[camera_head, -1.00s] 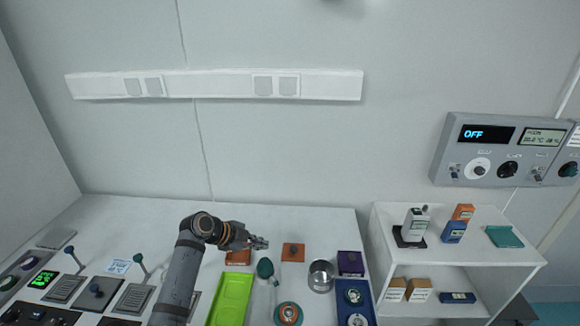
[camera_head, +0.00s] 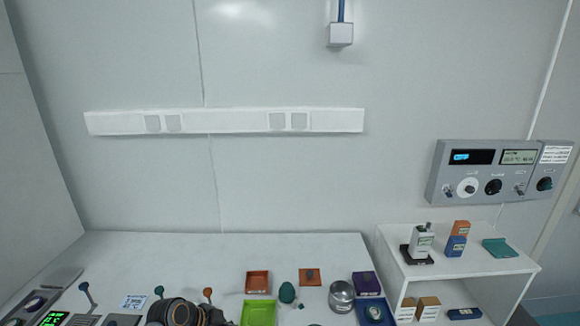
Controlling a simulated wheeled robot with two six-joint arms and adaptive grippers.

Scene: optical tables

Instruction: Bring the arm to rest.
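One of my arms (camera_head: 180,312) shows at the bottom edge of the head view, left of the green tray (camera_head: 258,312). Only its dark, orange-ringed joint and a dark part beside it are in the picture. The fingertips are not clearly visible, so I cannot tell whether that gripper is open or shut. My other arm is not in view.
Close to the arm are an orange tray (camera_head: 257,282), a teal rounded object (camera_head: 287,292), a metal cup (camera_head: 341,296) and small levers (camera_head: 208,294). A white shelf (camera_head: 480,266) with boxes stands at right. The table's back strip is clear.

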